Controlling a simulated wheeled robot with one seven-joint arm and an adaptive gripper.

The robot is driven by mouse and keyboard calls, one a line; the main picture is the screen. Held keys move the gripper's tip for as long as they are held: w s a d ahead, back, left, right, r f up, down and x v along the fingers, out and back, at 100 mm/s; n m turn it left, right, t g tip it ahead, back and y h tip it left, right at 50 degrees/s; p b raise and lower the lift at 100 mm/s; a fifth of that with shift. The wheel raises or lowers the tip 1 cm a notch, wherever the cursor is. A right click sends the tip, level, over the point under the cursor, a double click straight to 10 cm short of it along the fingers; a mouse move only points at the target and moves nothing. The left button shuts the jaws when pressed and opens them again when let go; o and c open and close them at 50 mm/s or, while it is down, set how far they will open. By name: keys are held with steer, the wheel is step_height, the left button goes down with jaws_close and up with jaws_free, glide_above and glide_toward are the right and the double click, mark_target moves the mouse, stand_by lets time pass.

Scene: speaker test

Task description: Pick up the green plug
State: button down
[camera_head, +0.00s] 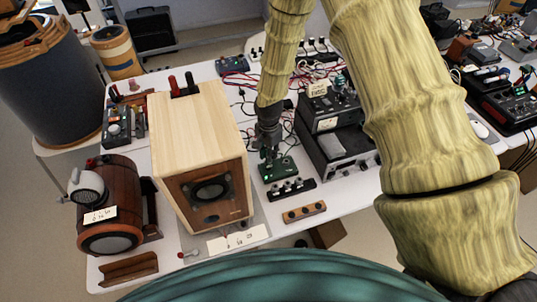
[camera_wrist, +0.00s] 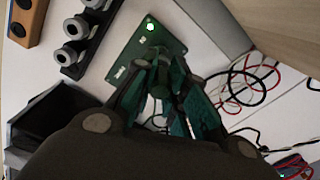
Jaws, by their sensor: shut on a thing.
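A green board (camera_head: 284,172) lies on the white table to the right of the wooden speaker box. It also shows in the wrist view (camera_wrist: 126,60), with a small bright spot near its far edge. My gripper (camera_head: 268,156) reaches down over the board. In the wrist view my gripper (camera_wrist: 160,73) has its fingers close together over the board, shut on the green plug (camera_wrist: 158,82). The plug is mostly hidden by the fingers, and I cannot tell whether it still touches the board.
The wooden speaker box (camera_head: 205,160) stands close on the left. A black strip with knobs (camera_head: 287,188) and a wooden block (camera_head: 304,212) lie in front. Dark electronic units (camera_head: 338,135) stand on the right. Red and black cables (camera_wrist: 250,82) lie behind.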

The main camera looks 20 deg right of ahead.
steer(key=shift+r+b, duration=1.65)
steer(key=shift+r, duration=3.1)
steer(key=shift+r, duration=0.15)
steer(key=shift+r+p, duration=1.5)
steer(key=shift+r, duration=0.35)
steer(key=shift+d, duration=0.1)
steer(key=d, duration=0.7)
step_height(320, 180, down, 14)
steer(key=b, duration=0.5)
steer(key=shift+w, duration=0.1)
steer(key=shift+f+b, duration=0.55)
steer(key=shift+f, duration=0.7)
steer(key=shift+f, duration=0.75)
